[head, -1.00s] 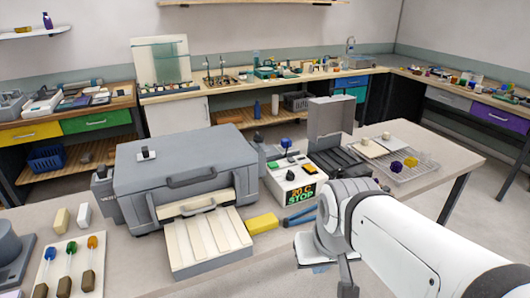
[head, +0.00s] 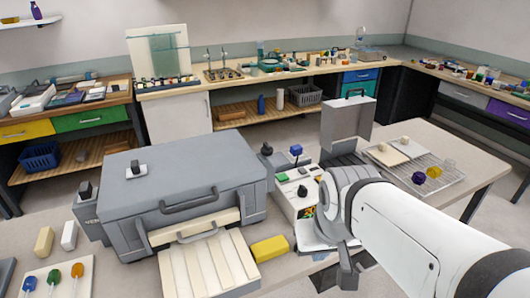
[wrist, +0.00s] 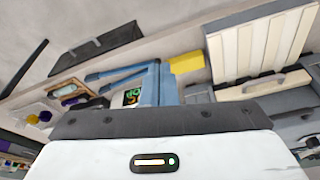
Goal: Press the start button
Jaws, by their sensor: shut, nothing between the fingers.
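The control box (head: 285,197) is a pale unit on the bench. A green button (head: 283,178) is on its top, beside a dark knob (head: 302,190). I cannot read which button is marked start. The display (head: 306,212) is mostly hidden behind my arm in the head view; its lit digits (wrist: 132,97) show in the wrist view. My gripper (head: 348,274) is shut and empty, at the front right of the box and apart from the green button.
A grey case (head: 180,185) with a ribbed cream tray (head: 205,265) stands left of the box. A yellow block (head: 270,249) lies in front. An open grey lid (head: 346,125) stands behind.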

